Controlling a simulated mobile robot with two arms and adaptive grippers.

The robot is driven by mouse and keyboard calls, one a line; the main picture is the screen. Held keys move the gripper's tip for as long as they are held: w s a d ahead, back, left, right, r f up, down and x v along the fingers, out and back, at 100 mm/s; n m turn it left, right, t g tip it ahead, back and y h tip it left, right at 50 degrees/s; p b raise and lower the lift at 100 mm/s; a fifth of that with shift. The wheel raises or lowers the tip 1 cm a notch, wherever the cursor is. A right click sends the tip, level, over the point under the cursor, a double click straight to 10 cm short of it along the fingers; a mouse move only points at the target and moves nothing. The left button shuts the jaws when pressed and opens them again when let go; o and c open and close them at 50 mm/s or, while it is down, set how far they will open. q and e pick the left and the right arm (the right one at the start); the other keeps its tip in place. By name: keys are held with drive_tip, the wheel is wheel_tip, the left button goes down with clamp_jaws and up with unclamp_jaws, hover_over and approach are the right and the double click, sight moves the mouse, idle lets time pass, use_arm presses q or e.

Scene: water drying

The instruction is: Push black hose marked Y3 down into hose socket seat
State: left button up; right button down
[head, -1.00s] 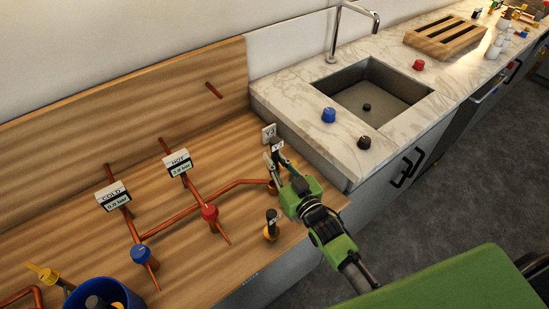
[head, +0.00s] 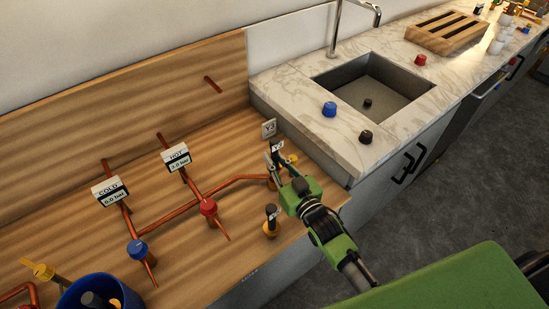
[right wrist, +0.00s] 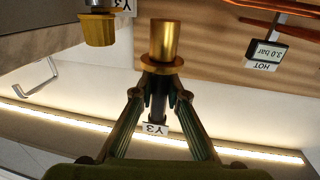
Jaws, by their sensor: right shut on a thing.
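My right gripper (head: 272,160) is shut on the black hose (right wrist: 158,115), which carries a white Y3 tag (right wrist: 155,128). In the right wrist view, the fingertips meet around the hose just beside a brass ring, with a brass cylinder (right wrist: 164,40) in line beyond it. I cannot tell whether this brass part belongs to the hose or the socket, or how deep the hose sits. The fingers hide the seat. My left gripper is not in view.
A yellow ribbed fitting (right wrist: 100,29) is beside the hose. Another black-topped yellow fitting (head: 271,221) stands in front of my gripper. Copper pipes (head: 190,213) with a blue valve (head: 137,250) and red valve (head: 208,207) lie left. The sink counter (head: 290,93) is behind right.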

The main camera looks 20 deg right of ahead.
drive_tip(key=shift+f+b, duration=0.85)
drive_tip(key=shift+f, duration=0.35)
drive_tip(key=c, duration=1.9)
unclamp_jaws()
drive_tip(key=shift+s, duration=0.1)
drive_tip(key=shift+s+d+f, duration=0.1)
drive_tip(key=shift+s, duration=0.25)
drive_tip(key=s, duration=0.3)
drive_tip(key=s+d, duration=0.1)
drive_tip(key=s, duration=0.2)
drive_tip(key=shift+s+d, duration=0.15)
drive_tip(key=shift+s, duration=0.05)
